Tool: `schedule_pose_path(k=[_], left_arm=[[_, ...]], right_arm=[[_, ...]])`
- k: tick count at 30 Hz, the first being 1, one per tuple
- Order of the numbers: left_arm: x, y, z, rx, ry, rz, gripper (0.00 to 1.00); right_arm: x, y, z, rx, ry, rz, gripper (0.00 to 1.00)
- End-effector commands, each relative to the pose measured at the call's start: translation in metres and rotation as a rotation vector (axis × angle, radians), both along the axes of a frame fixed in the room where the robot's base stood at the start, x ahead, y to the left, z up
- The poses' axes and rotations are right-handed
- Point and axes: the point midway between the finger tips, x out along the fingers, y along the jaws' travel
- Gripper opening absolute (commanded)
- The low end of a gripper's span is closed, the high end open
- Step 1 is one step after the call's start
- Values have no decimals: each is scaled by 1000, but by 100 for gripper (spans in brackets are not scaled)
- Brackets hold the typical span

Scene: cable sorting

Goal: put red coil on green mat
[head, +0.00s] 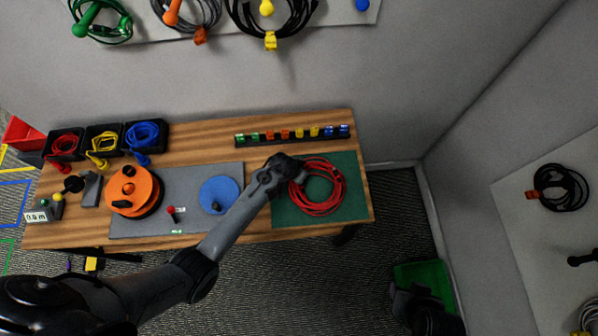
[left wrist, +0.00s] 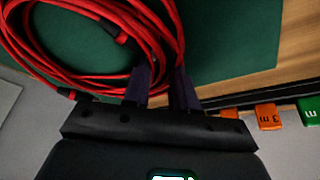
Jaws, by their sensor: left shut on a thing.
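The red coil (head: 320,187) is a loop of red cable over the green mat (head: 355,205) at the right end of the table. It lies within the mat's outline; I cannot tell if all of it rests on the mat. My left gripper (head: 298,172) is at the coil's upper left edge, shut on its strands. In the left wrist view the fingers (left wrist: 163,75) close around the red coil (left wrist: 85,82), with the green mat (left wrist: 225,40) behind. The strands between the fingertips are partly hidden.
A rack of coloured tags (head: 290,135) stands behind the mat. A grey mat (head: 180,190) with an orange reel (head: 134,190) and a blue disc (head: 219,194) lies left. Black bins with coiled cables (head: 65,146) stand back left. A green bin (head: 425,272) is on the floor.

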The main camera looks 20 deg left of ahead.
Motion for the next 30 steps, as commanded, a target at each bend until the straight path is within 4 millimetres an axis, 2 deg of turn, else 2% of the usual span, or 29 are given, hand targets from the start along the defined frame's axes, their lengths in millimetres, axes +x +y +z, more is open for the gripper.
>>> schedule_pose_path(k=[9,10,15,25,30], left_arm=[[1,0,-1,-1,-3,1,0],[0,0,-2,-1,-1,1,28],[0,0,-1,-1,-1,1,52],[0,0,1,-1,-1,1,52],[-5,1,13,-1,-2,2,52]], right_arm=[[0,-1,0,-7,0,4,43],[0,-2,-1,-7,0,5,43],[0,-2,0,-11,-1,7,43],[0,-2,1,-8,0,6,43],[0,-1,5,-5,0,4,43]])
